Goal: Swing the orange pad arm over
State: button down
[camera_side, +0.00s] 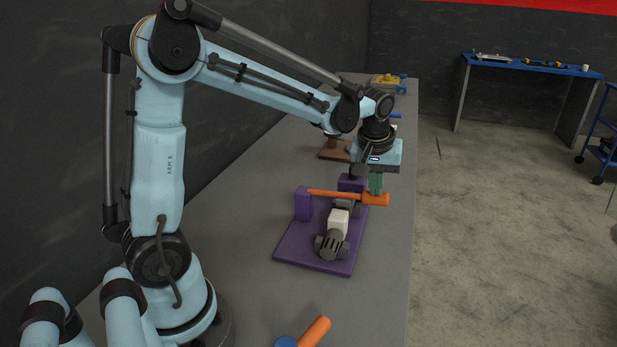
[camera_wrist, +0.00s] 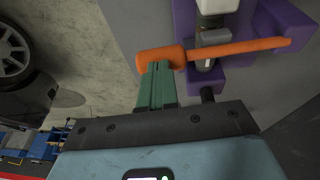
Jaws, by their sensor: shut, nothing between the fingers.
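The orange pad arm (camera_side: 337,194) lies across the purple fixture (camera_side: 290,245), from a purple post at its left to a thicker orange pad end at its right. A white and grey engine part (camera_side: 336,222) sits on the fixture in front of the arm. My gripper (camera_side: 376,188) points down with its green fingers shut and empty, right at the pad end; they hide part of what is behind. In the wrist view the orange arm (camera_wrist: 235,48) runs right from its pad end, and my green fingers (camera_wrist: 157,80) reach to that end. I cannot tell whether they touch it.
An orange-handled tool with a blue end (camera_side: 313,332) lies at the near edge of the grey bench (camera_side: 235,215). A brown stand (camera_side: 333,151) and a yellow item (camera_side: 388,82) are farther back. A blue-topped table (camera_side: 530,67) stands away on the floor.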

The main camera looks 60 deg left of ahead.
jog(key=shift+w+d+f+g+y, duration=0.15)
jog(key=shift+f+g+y, duration=0.1)
jog(key=shift+f, duration=0.2)
jog(key=shift+w+d+f+g+y, duration=0.15)
jog(key=shift+f+g, duration=0.1)
jog(key=shift+f, duration=0.15)
jog(key=shift+s+a, duration=0.1)
jog(key=v, duration=1.4)
jog(key=s+d+f+m+t+h, duration=0.2)
jog(key=s+d+f+m+t, duration=0.2)
jog(key=s+f+m, duration=0.5)
jog(key=s+t, duration=0.1)
jog(key=s, duration=0.2)
jog(key=shift+d+f, duration=0.25)
jog(key=shift+d, duration=0.1)
